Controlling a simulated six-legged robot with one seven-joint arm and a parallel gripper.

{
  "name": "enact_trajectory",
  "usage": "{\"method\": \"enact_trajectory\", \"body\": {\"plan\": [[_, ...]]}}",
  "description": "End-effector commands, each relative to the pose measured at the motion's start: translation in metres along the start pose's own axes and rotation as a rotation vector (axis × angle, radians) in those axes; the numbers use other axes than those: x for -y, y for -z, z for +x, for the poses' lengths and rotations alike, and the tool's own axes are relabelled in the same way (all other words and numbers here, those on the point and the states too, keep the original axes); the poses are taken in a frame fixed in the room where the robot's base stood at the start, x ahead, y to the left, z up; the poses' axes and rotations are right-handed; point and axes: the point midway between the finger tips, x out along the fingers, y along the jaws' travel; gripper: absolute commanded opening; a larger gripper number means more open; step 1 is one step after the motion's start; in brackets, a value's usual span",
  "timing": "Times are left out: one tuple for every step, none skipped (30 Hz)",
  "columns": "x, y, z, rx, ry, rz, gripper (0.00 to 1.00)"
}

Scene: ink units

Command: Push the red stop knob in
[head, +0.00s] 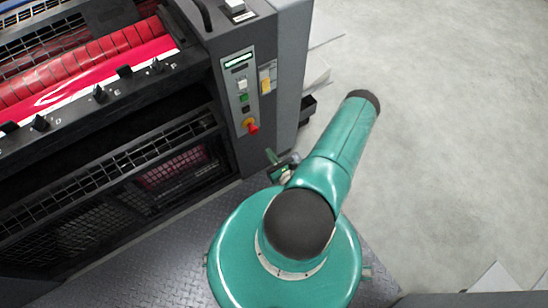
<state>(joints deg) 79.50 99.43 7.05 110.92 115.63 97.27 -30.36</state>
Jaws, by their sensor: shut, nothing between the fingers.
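The red stop knob (253,128) sticks out from a yellow base near the bottom of the grey control strip (240,90) on the machine's end column. My gripper (272,157) shows small, just below and to the right of the knob in the picture. It is shut and empty. A gap shows between it and the knob, though the depth between them is hard to judge. Part of the gripper is hidden behind my teal arm.
Above the knob on the strip sit a green button (244,97), a white button and a small display. A yellow label (266,80) is beside them. The press with its red roller (90,70) fills the left. Pale floor (430,150) is open at right.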

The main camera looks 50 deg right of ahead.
Motion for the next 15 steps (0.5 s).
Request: {"method": "enact_trajectory", "body": {"plan": [[-0.001,0.0,0.011,0.001,-0.002,-0.002,0.0],[-0.001,0.0,0.017,0.002,-0.003,-0.002,0.0],[-0.001,0.0,0.025,0.002,-0.002,-0.002,0.0],[-0.002,0.0,0.031,0.001,-0.002,-0.002,0.0],[-0.002,0.0,0.037,0.001,-0.003,-0.002,0.0],[-0.002,0.0,0.045,0.002,-0.002,-0.002,0.0],[-0.002,0.0,0.051,0.002,-0.002,-0.002,0.0],[-0.002,0.0,0.056,0.001,-0.002,-0.001,0.0],[-0.002,0.0,0.063,0.001,-0.002,-0.001,0.0],[-0.002,0.0,0.068,0.001,-0.002,-0.002,0.0],[-0.002,0.0,0.072,0.002,-0.002,-0.002,0.0],[-0.002,0.0,0.077,0.001,-0.002,-0.002,0.0],[-0.002,0.0,0.08,0.0,-0.002,-0.002,0.0],[-0.002,0.0,0.083,0.0,-0.001,-0.001,0.0],[-0.002,0.0,0.086,0.0,-0.001,-0.001,0.0]]}}
